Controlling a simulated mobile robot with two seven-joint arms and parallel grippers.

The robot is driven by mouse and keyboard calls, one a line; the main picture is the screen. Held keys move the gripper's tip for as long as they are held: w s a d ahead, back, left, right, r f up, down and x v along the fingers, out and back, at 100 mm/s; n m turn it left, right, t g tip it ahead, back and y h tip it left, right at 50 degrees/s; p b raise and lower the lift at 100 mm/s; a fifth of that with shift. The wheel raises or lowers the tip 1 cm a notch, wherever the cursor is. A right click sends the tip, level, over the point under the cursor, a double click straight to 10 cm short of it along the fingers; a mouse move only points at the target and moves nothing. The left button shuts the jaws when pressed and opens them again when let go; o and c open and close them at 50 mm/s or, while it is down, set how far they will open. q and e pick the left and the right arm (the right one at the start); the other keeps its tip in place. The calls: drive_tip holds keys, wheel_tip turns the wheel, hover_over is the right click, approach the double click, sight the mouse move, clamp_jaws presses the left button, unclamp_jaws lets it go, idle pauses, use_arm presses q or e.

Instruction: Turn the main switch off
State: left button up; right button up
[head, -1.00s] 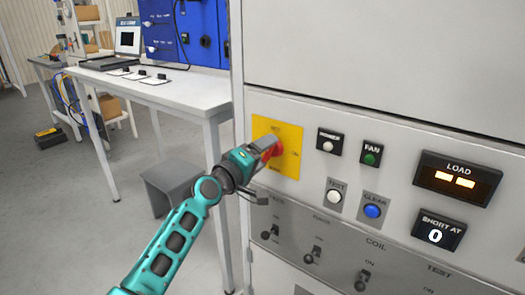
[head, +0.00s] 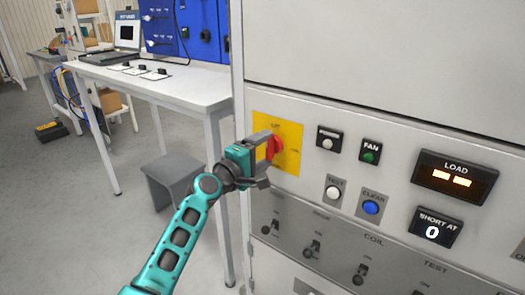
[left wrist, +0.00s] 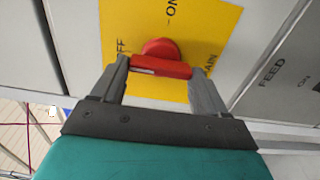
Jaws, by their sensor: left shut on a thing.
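The red main switch handle (head: 274,149) sits on a yellow plate (head: 292,134) on the grey cabinet front. In the head view the handle stands about upright. My left gripper (head: 267,157) is at the handle from the lower left. In the left wrist view the red handle (left wrist: 161,66) lies between the two fingers of my left gripper (left wrist: 160,76), one at each end, and they are shut on it. There its bar runs roughly crosswise, with the partly hidden OFF label at the left and ON above. My right gripper is not in view.
Right of the plate are a white button (head: 327,143), a green FAN button (head: 369,156), a white TEST button (head: 333,192) and a blue CLEAR button (head: 371,207). Toggle switches (head: 313,248) sit below. The LOAD display (head: 455,178) shows orange bars. A workbench (head: 170,88) stands left.

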use_arm(q)
drive_tip(key=o, duration=1.1)
drive_tip(key=shift+c, duration=0.2)
drive_tip(key=p+v, duration=0.1)
drive_tip(key=v, duration=1.2)
drive_tip(key=shift+p, duration=0.3)
